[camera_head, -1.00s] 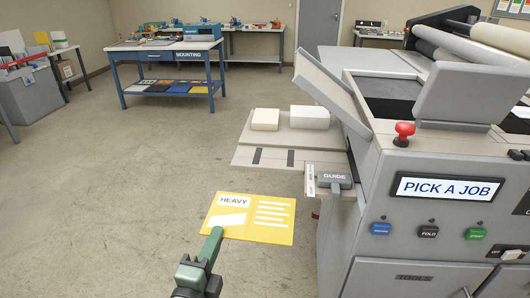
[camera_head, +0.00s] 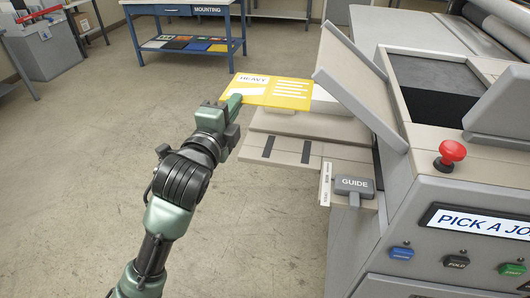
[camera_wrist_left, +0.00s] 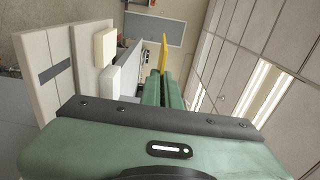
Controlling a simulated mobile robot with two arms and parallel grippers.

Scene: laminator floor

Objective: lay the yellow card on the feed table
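The yellow card (camera_head: 272,91), marked HEAVY, is held up by its left edge in my left gripper (camera_head: 233,101). In the left wrist view the card (camera_wrist_left: 164,52) shows nearly edge-on, beyond the green fingers (camera_wrist_left: 160,90), which are closed on it. The grey feed table (camera_head: 284,181) juts out from the left side of the laminator. My right gripper is not in view.
The laminator (camera_head: 450,185) stands at right, with a raised tilted panel (camera_head: 355,80), a red knob (camera_head: 452,152) and a GUIDE block (camera_head: 354,186) by the table's near edge. A blue MOUNTING table (camera_head: 190,48) stands behind.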

